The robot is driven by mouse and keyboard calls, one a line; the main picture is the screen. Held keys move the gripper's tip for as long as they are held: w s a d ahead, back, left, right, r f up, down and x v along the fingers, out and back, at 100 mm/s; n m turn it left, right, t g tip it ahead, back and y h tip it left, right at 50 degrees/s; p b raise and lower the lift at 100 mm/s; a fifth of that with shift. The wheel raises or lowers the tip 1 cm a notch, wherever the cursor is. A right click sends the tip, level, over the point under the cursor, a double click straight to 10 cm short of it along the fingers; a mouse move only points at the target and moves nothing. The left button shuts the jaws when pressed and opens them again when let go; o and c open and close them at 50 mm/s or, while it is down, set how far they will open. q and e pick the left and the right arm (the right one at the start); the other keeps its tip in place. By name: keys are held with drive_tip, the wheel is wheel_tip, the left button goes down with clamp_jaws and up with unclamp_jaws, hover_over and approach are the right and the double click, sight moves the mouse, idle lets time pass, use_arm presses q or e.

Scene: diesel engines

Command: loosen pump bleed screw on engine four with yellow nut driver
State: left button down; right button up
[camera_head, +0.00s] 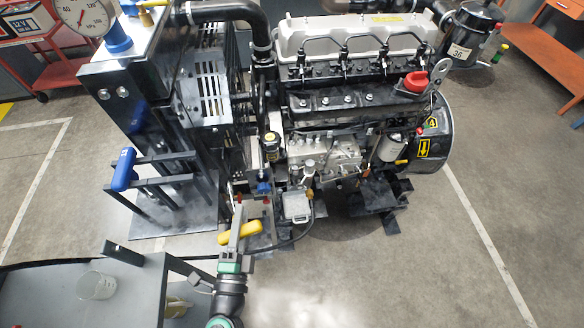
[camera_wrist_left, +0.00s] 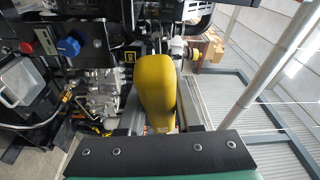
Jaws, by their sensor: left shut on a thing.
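The yellow nut driver (camera_head: 250,230) is in my left gripper (camera_head: 237,234), in front of the engine. Its thick yellow handle (camera_wrist_left: 154,80) fills the middle of the left wrist view, between the two grey fingers. The driver's shaft and tip are hidden. Engine four (camera_head: 345,95), with a yellow 4 label, stands right of centre in the head view. The silvery pump (camera_head: 325,155) is low on its near side, up and right of my gripper and apart from it. The bleed screw is too small to make out. My right gripper is not in view.
A grey bench (camera_head: 130,290) with a clear beaker (camera_head: 96,285) is at lower left. The floor at lower right is clear.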

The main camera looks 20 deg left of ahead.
use_arm(q)
drive_tip(key=shift+f, duration=0.6)
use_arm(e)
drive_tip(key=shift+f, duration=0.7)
use_arm(q)
wheel_tip(320, 180, up, 3)
drive_tip(key=p, duration=0.2)
drive_tip(key=shift+w+p, duration=0.1)
drive_tip(key=shift+p, duration=0.2)
drive_tip(key=shift+a+f+b, duration=0.1)
drive_tip(key=shift+f+b, duration=0.25)
drive_tip(key=shift+m, duration=0.4)
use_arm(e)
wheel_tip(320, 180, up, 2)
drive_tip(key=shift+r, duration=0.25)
